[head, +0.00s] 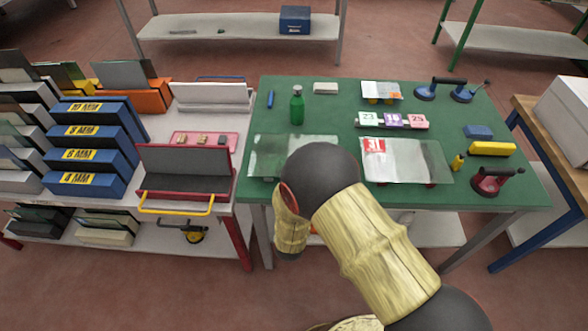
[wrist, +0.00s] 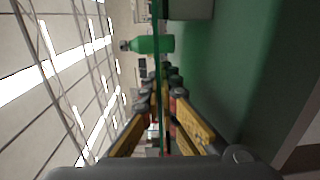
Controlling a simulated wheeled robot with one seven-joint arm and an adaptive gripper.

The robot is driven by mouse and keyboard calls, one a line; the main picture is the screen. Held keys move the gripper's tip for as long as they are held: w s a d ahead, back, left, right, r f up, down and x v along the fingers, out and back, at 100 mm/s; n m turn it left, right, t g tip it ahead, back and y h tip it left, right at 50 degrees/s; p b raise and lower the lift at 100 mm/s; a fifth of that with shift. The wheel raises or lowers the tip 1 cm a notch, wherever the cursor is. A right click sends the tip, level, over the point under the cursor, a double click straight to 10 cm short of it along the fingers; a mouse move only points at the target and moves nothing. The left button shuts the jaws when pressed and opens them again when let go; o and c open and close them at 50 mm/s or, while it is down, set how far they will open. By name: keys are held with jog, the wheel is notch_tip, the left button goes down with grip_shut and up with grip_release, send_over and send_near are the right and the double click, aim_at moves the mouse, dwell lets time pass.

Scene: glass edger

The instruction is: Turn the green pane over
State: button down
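The green pane (head: 265,157) is a clear, green-tinted sheet on the left half of the green table, level in the head view. My arm covers its right front part. My gripper (wrist: 162,84) is hidden behind my arm in the head view. In the wrist view the pane (wrist: 158,60) shows edge-on as a thin green line running between my yellow fingers. The fingertips are drawn close together on either side of it and look shut on it. The exact contact is hard to see.
A green bottle (head: 297,105) stands just behind the pane and shows in the wrist view (wrist: 152,44). A second pane (head: 408,160) with a red-marked label lies to the right. Numbered cards (head: 392,121), suction lifters (head: 436,90) and a yellow block (head: 491,149) occupy the table's right side.

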jog(key=shift+f, duration=0.1)
jog(key=c, duration=2)
grip_release()
jog(key=shift+o, duration=0.2)
jog(key=shift+f, duration=0.1)
jog(key=shift+s, duration=0.15)
jog(key=s, duration=1.1)
jog(key=shift+s+a, duration=0.2)
jog(key=shift+s, duration=0.15)
